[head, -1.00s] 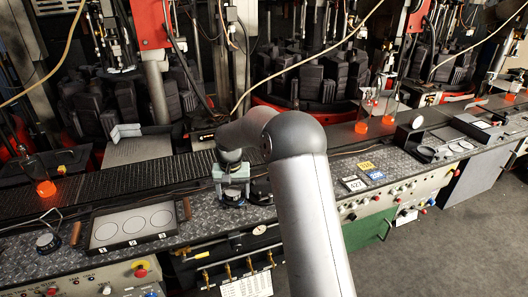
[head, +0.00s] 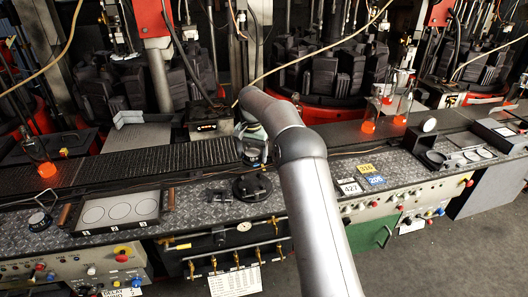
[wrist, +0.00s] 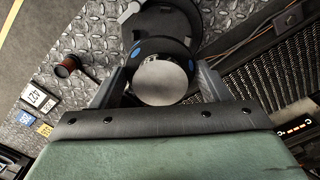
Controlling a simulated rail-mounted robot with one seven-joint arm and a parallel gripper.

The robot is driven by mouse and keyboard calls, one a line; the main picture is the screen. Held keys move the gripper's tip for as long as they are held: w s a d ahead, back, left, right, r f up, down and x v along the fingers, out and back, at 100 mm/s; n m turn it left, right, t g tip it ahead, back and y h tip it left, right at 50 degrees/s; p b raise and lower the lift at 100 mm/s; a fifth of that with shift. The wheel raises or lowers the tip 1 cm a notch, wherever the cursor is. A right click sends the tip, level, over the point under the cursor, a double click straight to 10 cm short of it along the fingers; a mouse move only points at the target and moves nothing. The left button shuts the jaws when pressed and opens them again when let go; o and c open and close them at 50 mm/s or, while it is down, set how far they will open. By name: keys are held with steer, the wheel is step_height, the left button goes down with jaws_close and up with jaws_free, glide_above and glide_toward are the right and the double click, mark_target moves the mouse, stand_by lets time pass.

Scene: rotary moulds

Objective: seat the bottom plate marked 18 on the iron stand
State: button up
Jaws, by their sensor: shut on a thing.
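My gripper (wrist: 163,78) is shut on a round black piece with a bright metal face (wrist: 160,82), taken to be the bottom plate. Blue marks show on its rim; no number can be read. In the head view, the plate (head: 255,156) shows past my arm, at the back edge of the ledge. The iron stand (head: 253,190), dark and round with lugs, is on the ledge just in front of the plate in that view. In the wrist view, the stand (wrist: 170,28) lies beyond the plate and is partly covered by it. The plate appears apart from the stand.
Number tags (head: 350,188) lie right of my arm. A slatted conveyor (head: 130,158) runs behind the ledge. A reddish-knobbed part (wrist: 67,66) stands near the stand.

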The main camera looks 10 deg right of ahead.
steer(key=shift+a+f+b, duration=0.3)
steer(key=shift+f+b, duration=0.15)
steer(key=shift+f, duration=0.05)
step_height(320, 180, down, 5)
steer(key=b, duration=0.4)
steer(key=shift+f+b, duration=0.45)
steer(key=shift+f, duration=0.95)
steer(key=shift+f, duration=0.25)
steer(key=shift+s+f+b, duration=0.15)
steer(key=shift+f+b, duration=0.15)
steer(key=shift+f, duration=0.35)
